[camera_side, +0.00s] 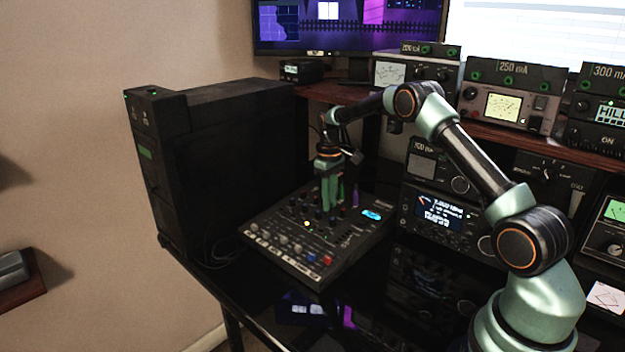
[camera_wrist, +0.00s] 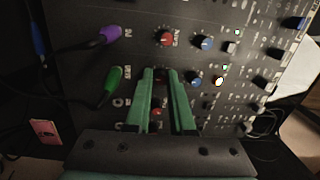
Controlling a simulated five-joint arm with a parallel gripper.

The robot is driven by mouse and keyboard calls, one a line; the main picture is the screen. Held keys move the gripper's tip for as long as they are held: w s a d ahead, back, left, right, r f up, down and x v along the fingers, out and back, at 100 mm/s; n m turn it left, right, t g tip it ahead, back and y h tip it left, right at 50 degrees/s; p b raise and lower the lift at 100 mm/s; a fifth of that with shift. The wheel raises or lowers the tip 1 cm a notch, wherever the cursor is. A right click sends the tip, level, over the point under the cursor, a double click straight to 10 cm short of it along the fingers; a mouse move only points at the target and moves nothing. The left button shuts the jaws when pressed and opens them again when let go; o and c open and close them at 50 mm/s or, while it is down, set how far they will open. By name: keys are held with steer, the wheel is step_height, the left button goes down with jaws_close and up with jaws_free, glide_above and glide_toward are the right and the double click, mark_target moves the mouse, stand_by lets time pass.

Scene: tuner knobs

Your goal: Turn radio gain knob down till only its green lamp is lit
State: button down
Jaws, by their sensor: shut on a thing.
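The mixer-like panel (camera_side: 262,219) lies on the black desk, with rows of knobs and a lit blue display (camera_side: 372,215). My gripper (camera_side: 330,205) points down at its back part. In the wrist view my gripper (camera_wrist: 161,73) has its two green fingers shut on a dark knob (camera_wrist: 161,76), mostly hidden between the tips. A red-capped knob (camera_wrist: 166,38) stands beyond the tips, and another red-capped knob (camera_wrist: 157,112) shows between the fingers. A pale yellow lit spot (camera_wrist: 218,81) shows right of the fingers. I cannot make out a green lamp by the held knob.
A purple plug (camera_wrist: 103,38) and a green plug (camera_wrist: 111,86) with cables sit left of the fingers. Blue-capped knobs (camera_wrist: 205,43) stand to the right. A black case (camera_side: 225,160) stands left of the panel, and stacked radio units (camera_side: 440,218) stand to its right.

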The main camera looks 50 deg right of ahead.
steer(key=shift+w+a, duration=0.1)
steer(key=shift+a, duration=0.1)
steer(key=c, duration=1.1)
jaws_free()
steer(key=shift+d+r, duration=0.1)
steer(key=r, duration=1.2)
steer(key=shift+w, duration=0.3)
